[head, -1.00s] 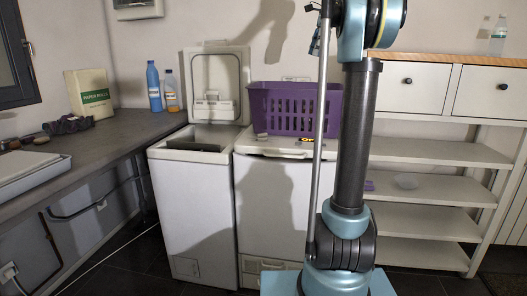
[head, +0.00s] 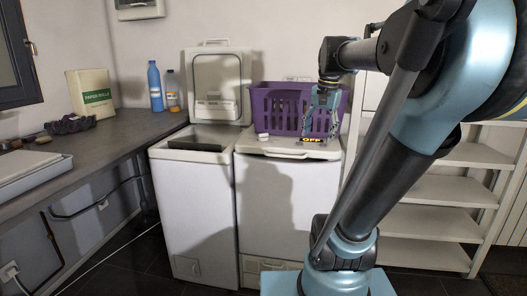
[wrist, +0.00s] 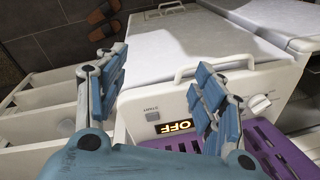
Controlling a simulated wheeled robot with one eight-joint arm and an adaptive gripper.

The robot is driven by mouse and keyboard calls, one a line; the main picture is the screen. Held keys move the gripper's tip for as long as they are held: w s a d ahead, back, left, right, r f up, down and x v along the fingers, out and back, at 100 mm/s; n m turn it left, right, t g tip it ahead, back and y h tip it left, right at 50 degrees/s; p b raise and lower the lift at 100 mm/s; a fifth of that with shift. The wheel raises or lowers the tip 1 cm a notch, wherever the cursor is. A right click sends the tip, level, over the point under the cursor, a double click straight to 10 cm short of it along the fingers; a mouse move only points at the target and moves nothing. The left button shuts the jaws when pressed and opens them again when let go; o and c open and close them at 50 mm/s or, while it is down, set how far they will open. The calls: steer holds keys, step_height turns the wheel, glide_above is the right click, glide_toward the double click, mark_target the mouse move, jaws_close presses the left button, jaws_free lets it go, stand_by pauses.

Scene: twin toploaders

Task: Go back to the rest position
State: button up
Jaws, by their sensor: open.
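My gripper (head: 320,128) hangs open and empty in front of the purple basket, over the control panel of the right toploader. In the wrist view its two blue fingers (wrist: 158,85) stand apart with nothing between them. The right toploader (head: 285,200) is white with its lid shut. Its lit display (head: 312,140) reads OFF, and the wrist view shows it too (wrist: 175,127), below a START button (wrist: 152,116) and beside a dial (wrist: 260,104). The left toploader (head: 195,215) has its lid (head: 216,90) raised.
The purple basket (head: 275,108) stands on the back of the right toploader, close behind my gripper. A grey worktop (head: 110,145) at the left holds bottles (head: 155,88) and a paper rolls box (head: 92,95). White shelves (head: 440,190) stand at the right behind my arm.

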steer(key=s+f+n, duration=0.3)
steer(key=s+f, duration=0.4)
steer(key=f, duration=0.5)
steer(key=s+f+n, duration=0.3)
steer(key=s+f, duration=0.4)
steer(key=f, duration=0.4)
steer(key=shift+s+d+f+n+t+h, duration=0.2)
steer(key=shift+s+f+n+t+h, duration=0.1)
steer(key=shift+f+n+h, duration=0.1)
steer(key=shift+w, duration=0.1)
